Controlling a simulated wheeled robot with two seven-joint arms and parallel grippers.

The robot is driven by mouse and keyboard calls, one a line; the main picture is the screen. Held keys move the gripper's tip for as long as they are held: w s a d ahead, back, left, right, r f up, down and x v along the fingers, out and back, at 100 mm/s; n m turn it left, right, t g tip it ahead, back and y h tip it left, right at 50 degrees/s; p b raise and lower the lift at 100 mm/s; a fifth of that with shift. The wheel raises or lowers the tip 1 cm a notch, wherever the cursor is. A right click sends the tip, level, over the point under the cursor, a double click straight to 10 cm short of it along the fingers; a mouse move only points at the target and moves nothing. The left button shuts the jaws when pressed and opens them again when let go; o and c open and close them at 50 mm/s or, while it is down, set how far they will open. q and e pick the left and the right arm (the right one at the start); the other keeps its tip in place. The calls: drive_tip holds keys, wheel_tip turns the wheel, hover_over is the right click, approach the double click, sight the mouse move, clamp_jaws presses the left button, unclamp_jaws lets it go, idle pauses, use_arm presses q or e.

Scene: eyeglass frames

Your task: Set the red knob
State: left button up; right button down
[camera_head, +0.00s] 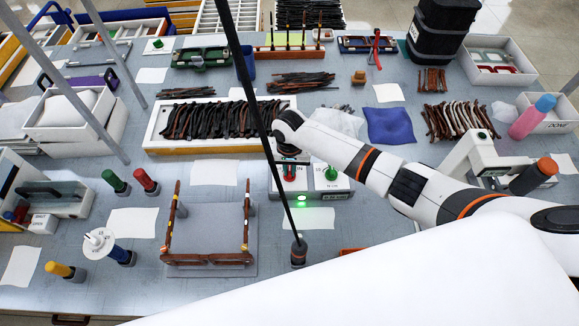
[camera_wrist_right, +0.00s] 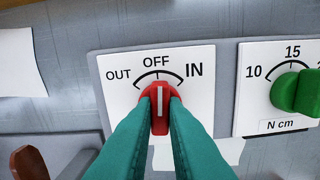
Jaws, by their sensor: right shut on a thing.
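The red knob (camera_wrist_right: 160,118) sits on a white dial plate (camera_wrist_right: 120,72) marked OUT, OFF and IN. Its white line points straight up toward OFF in the right wrist view. My right gripper (camera_wrist_right: 161,104) has its two teal fingers shut on the knob, one on each side. In the head view, my right arm reaches in from the right, and the gripper (camera_head: 290,164) is over the red knob (camera_head: 289,176) on the grey control box (camera_head: 312,196). My left gripper is not in view.
A green knob (camera_wrist_right: 296,92) on a scale marked 10 and 15 N cm stands close right of the red one. A green lamp (camera_head: 302,201) glows on the box front.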

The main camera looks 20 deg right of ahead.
sight(290, 171)
drive_tip(key=c, duration=1.4)
unclamp_jaws()
drive_tip(key=shift+c, duration=0.2)
wheel_tip(290, 171, up, 12)
drive_tip(key=b, duration=0.1)
drive_tip(key=shift+b, duration=0.35)
